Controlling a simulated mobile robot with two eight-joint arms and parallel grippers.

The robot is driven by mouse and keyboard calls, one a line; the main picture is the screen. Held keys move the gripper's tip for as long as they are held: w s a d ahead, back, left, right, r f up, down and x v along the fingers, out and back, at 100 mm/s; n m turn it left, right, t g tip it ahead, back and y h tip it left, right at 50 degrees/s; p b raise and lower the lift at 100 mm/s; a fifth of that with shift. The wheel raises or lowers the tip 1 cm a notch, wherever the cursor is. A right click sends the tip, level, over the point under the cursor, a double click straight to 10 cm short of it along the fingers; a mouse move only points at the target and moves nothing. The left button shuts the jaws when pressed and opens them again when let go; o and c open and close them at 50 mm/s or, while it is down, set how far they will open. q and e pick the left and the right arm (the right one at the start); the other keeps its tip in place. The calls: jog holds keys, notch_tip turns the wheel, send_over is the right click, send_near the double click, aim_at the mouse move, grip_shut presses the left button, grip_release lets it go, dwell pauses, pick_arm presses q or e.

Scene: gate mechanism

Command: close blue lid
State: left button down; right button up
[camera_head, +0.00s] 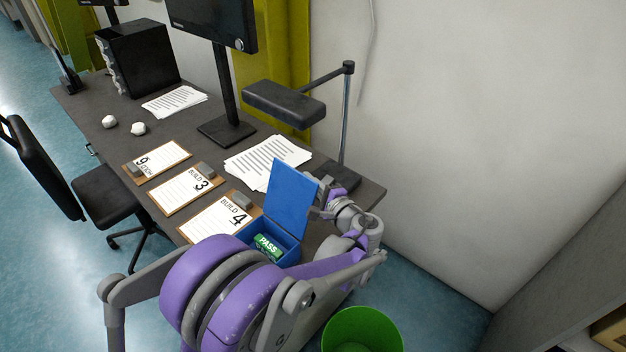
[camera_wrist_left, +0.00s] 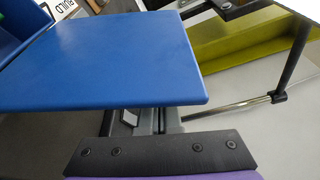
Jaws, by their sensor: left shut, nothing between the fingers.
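The blue lid (camera_head: 290,203) stands up open on its hinge at the far right side of the blue box (camera_head: 291,254). A green block marked PASS (camera_head: 267,245) is in the box. My left gripper (camera_head: 324,186) is shut and empty, just behind the lid on its right side. In the left wrist view the lid (camera_wrist_left: 120,60) fills the upper middle, and my gripper (camera_wrist_left: 146,120) is partly hidden under its near edge. I cannot tell whether the gripper touches the lid. My right gripper is not in view.
Clipboards (camera_head: 212,221) and paper sheets (camera_head: 265,160) lie on the dark desk (camera_head: 205,140) left of the box. A desk lamp (camera_head: 285,102) overhangs behind the lid. A green bin (camera_head: 361,332) stands on the floor in front. A wall is at the right.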

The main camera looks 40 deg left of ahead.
pick_arm(q)
jog(key=shift+s+r, duration=0.1)
jog(key=shift+s+r+n, duration=0.5)
jog(key=shift+s+n, duration=0.2)
jog(key=shift+s, duration=0.05)
jog(key=s+a+r+n+y+b, duration=0.1)
jog(key=s+n+y+b, duration=0.15)
jog(key=s+n, duration=0.85)
jog(key=s+f+n+g+y+b, duration=0.1)
jog(key=s+f+n+b, duration=0.1)
jog(key=s+n, duration=0.1)
jog(key=s+f+n+g+y+b, duration=0.1)
jog(key=s+f+n+b, duration=0.1)
jog(key=s+f+n, duration=0.1)
jog(key=s+a+f+n+g+y+b, duration=0.1)
jog(key=s+f+n+b, duration=0.2)
jog(key=s+n, duration=0.1)
jog(key=shift+s+f+n+g, duration=0.25)
jog(key=shift+n+g, duration=0.15)
jog(key=shift+n, duration=0.4)
jog(key=shift+s+f+b, duration=0.35)
jog(key=shift+f+b, duration=0.3)
jog(key=shift+f, duration=0.05)
